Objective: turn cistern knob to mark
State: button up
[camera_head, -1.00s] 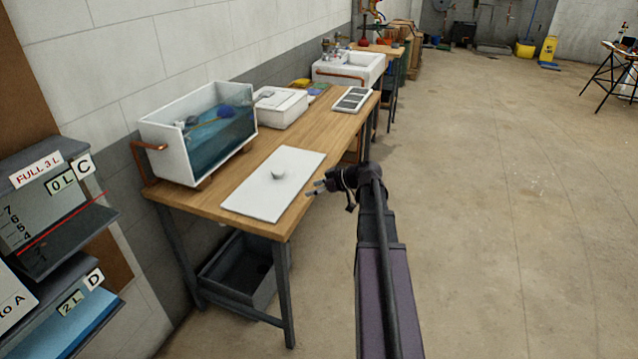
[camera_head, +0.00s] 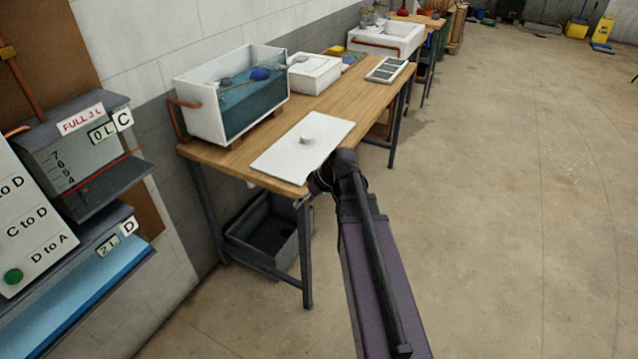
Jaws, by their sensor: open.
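The cistern (camera_head: 200,112) is a white tank with a clear front, part full of blue-green water, at the left of the wooden table. A blue float (camera_head: 260,74) and a thin rod show inside it. A small pale round knob (camera_head: 307,141) stands on a white board (camera_head: 285,158) in front of the cistern. I cannot make out a mark. My gripper (camera_head: 299,202) is beside the table's near front corner, pointing left and down, apart from the knob and holding nothing. Its fingers are small and partly hidden by my wrist.
The wooden table (camera_head: 240,160) also bears a white lidded box (camera_head: 315,75) and a grey-panelled tray (camera_head: 386,70). A dark bin (camera_head: 262,230) stands beneath. Labelled tanks C (camera_head: 90,150) and D (camera_head: 85,290) are at left.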

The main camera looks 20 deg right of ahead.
jog(key=s+a+f+m+g+h, duration=0.3)
jog(key=s+a+m+h, duration=0.1)
jog(key=s+a, duration=0.5)
jog(key=shift+s+a+g+h, duration=0.25)
jog(key=shift+s+g+h, duration=0.05)
jog(key=shift+s+h, duration=0.65)
jog(key=c, duration=0.3)
